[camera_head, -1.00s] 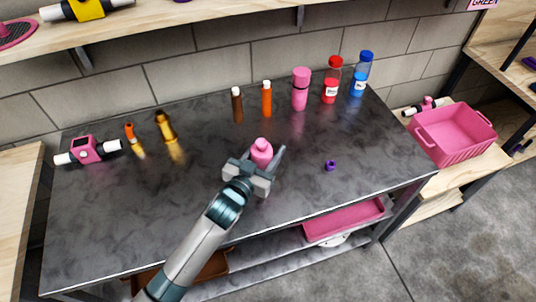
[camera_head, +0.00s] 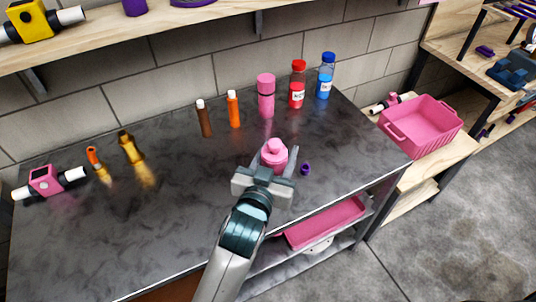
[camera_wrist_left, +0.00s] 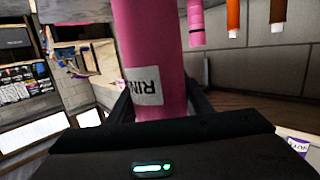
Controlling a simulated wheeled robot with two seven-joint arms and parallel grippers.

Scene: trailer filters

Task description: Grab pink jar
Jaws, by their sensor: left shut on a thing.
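The pink jar (camera_head: 274,153), with a narrow pink cap, is in the middle of the head view over the dark table (camera_head: 200,225). My left gripper (camera_head: 277,164) is around its body, one finger on each side, and shut on it. In the left wrist view the jar (camera_wrist_left: 150,50) fills the space between the fingers and shows a white label. The jar's lower part is hidden by the gripper in the head view, so I cannot tell its exact height above the table. My right gripper is not in view.
A small purple ring (camera_head: 305,169) lies just right of the jar. A taller pink bottle (camera_head: 266,96), red bottle (camera_head: 297,85), blue bottle (camera_head: 325,76), orange bottle (camera_head: 233,109) and brown bottle (camera_head: 204,118) stand behind. A pink basket (camera_head: 425,123) is at right. The table's front left is clear.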

